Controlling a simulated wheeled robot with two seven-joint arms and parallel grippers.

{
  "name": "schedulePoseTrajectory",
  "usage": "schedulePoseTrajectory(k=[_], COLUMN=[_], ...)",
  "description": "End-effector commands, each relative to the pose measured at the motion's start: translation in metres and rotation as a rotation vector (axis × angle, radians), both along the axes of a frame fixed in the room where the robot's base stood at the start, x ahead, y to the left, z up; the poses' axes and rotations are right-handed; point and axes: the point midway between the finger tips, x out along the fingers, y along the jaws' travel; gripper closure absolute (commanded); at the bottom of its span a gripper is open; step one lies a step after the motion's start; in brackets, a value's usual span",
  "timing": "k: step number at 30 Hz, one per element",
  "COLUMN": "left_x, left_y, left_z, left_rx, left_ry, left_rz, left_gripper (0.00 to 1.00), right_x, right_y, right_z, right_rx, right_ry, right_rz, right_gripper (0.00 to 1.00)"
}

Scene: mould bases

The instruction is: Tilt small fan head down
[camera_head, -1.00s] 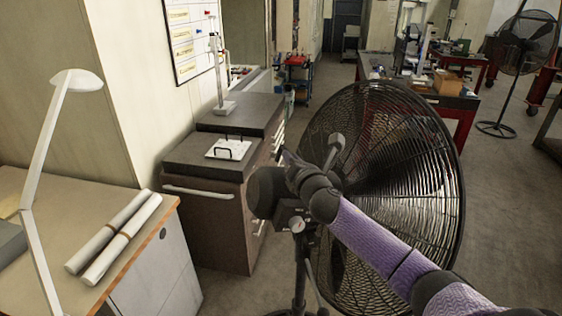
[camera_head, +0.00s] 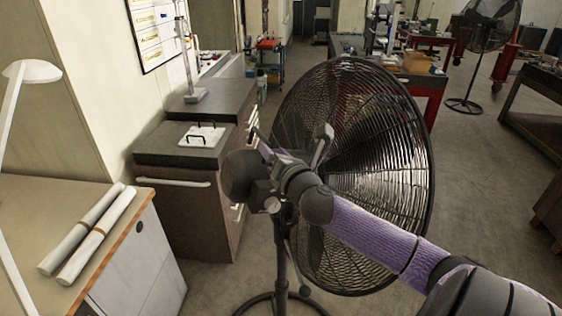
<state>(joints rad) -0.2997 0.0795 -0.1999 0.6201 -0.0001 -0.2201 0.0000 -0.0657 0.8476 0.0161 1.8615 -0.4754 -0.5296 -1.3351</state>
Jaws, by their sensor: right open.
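A black caged fan (camera_head: 385,150) on a stand stands close in front of me, its round cage facing away to the right. Its dark motor housing (camera_head: 240,177) sits at the back of the head, on the left, above the pole (camera_head: 280,250) and round foot. My right arm comes in from the lower right, across the cage. My right gripper (camera_head: 268,160) is at the back of the fan head, beside the motor housing, jaws open. Its fingertips are partly hidden, and I cannot tell whether they touch the fan. My left gripper is out of view.
A wooden desk (camera_head: 50,205) with paper rolls (camera_head: 90,235) and a white lamp (camera_head: 30,72) is at left. A dark cabinet (camera_head: 190,215) stands behind the fan's left side. Another stand fan (camera_head: 490,25) is far right.

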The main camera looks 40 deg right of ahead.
Motion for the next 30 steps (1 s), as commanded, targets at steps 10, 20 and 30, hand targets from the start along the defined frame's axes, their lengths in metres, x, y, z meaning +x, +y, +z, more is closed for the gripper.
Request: schedulePoseTrajectory(k=[10, 20, 30], left_x=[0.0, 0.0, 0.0], left_y=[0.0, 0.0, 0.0], left_z=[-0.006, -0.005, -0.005], left_rx=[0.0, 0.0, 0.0], left_ry=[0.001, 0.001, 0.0], left_rz=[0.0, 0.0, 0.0], left_gripper=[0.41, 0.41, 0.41], right_x=[-0.038, -0.038, -0.113], right_y=[0.012, 0.012, 0.074], right_z=[0.0, 0.0, -0.125], right_rx=[0.0, 0.001, 1.069], right_ry=[0.0, -0.001, 0.1], right_rz=[-0.001, -0.001, -0.399], right_gripper=[0.47, 0.47, 0.47])
